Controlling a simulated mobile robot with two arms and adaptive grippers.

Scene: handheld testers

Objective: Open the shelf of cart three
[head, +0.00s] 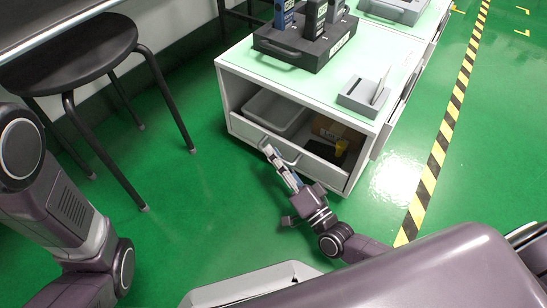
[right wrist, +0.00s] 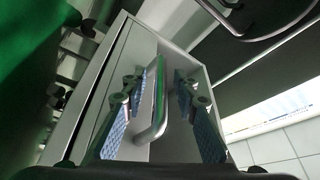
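The white cart (head: 232,92) with a pale green top stands in the upper middle of the head view. Its front has an open bay above a low white shelf front (head: 318,173) with a metal bar handle (head: 287,160). My right gripper (head: 270,152) is at this handle. In the right wrist view the handle (right wrist: 159,95) runs between the two blue-padded fingers of my right gripper (right wrist: 160,110), with gaps on both sides, so it is open around the bar. My left arm is at the left; its gripper is out of view.
A grey bin (head: 272,112) and a cardboard box (head: 331,129) sit inside the bay. A dark tester rack (head: 306,50) and a grey holder (head: 362,98) stand on top. A black stool (head: 70,52) is left. Green floor lies clear between stool and cart.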

